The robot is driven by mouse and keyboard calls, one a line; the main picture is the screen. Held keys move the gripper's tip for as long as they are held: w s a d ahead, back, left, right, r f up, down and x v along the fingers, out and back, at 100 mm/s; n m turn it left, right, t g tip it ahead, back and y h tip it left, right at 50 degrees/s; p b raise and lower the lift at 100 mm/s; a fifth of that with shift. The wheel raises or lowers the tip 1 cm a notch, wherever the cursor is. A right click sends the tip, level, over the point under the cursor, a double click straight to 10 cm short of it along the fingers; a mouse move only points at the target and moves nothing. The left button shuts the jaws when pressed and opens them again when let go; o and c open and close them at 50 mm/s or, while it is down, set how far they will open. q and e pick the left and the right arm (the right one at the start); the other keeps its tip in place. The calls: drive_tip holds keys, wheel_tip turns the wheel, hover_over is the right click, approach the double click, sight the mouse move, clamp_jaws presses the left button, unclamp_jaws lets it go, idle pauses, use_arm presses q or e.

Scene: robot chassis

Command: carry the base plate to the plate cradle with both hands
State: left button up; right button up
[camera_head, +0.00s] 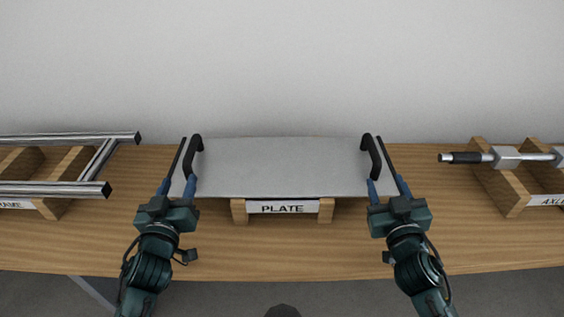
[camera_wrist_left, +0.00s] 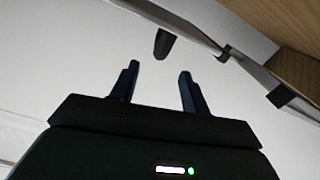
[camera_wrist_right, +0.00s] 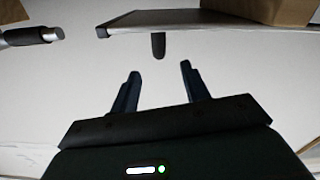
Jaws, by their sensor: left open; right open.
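The base plate (camera_head: 282,166) is a flat grey sheet with a black handle at each end. It lies level over a wooden stand (camera_head: 239,210) labelled PLATE; the plate hides most of that stand. My left gripper (camera_head: 177,184) is open at the left handle (camera_head: 190,156). In the left wrist view the handle (camera_wrist_left: 164,43) shows just beyond and between the fingertips. My right gripper (camera_head: 386,185) is open at the right handle (camera_head: 372,157). In the right wrist view that handle (camera_wrist_right: 158,45) also lies just ahead, between the open fingers.
A metal frame (camera_head: 101,160) rests on a wooden stand (camera_head: 52,207) at the left. An axle (camera_head: 468,158) lies on a wooden stand (camera_head: 515,198) labelled AXLE at the right. The wooden table (camera_head: 280,252) is bare in front, and a pale wall (camera_head: 280,60) stands behind.

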sight(189, 150)
use_arm(q)
drive_tip(key=w, duration=1.1)
use_arm(e)
drive_tip(key=w, duration=1.1)
use_arm(q)
drive_tip(key=shift+c, duration=0.6)
use_arm(e)
drive_tip(key=shift+c, duration=0.6)
use_arm(q)
clamp_jaws()
use_arm(e)
clamp_jaws()
drive_tip(key=shift+s, duration=0.1)
use_arm(q)
drive_tip(key=shift+r, duration=0.4)
use_arm(e)
drive_tip(key=shift+r, duration=0.35)
